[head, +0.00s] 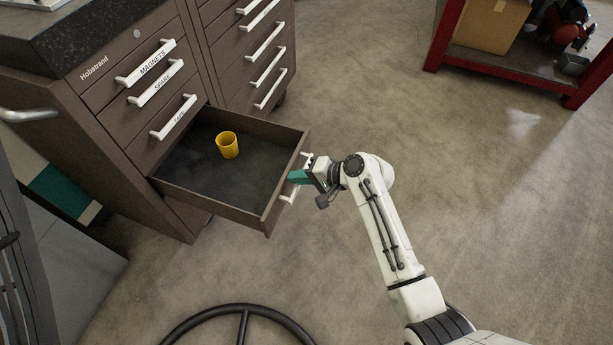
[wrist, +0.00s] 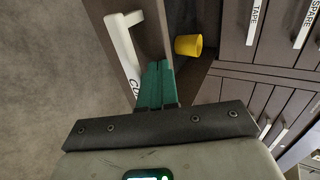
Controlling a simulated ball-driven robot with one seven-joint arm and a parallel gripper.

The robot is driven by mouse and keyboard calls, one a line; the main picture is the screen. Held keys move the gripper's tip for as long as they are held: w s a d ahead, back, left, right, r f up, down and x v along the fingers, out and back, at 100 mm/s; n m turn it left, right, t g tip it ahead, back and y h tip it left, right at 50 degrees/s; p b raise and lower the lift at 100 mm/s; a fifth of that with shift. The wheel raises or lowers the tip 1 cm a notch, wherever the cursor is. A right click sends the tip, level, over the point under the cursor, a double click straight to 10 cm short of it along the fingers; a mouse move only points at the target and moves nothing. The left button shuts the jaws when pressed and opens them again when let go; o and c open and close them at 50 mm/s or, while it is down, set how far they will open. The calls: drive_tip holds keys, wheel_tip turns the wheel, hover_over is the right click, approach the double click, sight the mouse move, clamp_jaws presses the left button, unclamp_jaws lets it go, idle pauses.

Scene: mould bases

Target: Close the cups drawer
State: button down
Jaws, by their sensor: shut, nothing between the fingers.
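The cups drawer (head: 264,215) is pulled out of the brown cabinet, below the drawer labelled tape. A yellow cup (head: 228,145) stands inside on the dark drawer floor; it also shows in the wrist view (wrist: 188,45). My gripper (head: 297,177) is shut and empty at the outer side of the drawer front. In the wrist view its green fingers (wrist: 156,80) lie beside the white drawer handle (wrist: 126,48), close to the drawer front. I cannot tell whether the fingertips touch the front. The label on the handle is partly hidden, with "CU" visible.
The brown cabinet (head: 122,117) has shut drawers labelled magnets, spare and tape (head: 174,117) above the open one. A second column of shut drawers (head: 262,65) stands behind it. A red-framed shelf (head: 433,57) is at upper right. The grey floor (head: 480,220) at right is clear.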

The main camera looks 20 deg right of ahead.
drive_tip(key=shift+w+a, duration=0.1)
idle(0.3)
drive_tip(key=w+a+b, duration=1.7)
drive_tip(key=w+a, duration=0.5)
drive_tip(key=shift+w+a, duration=0.15)
drive_tip(key=shift+a, duration=0.05)
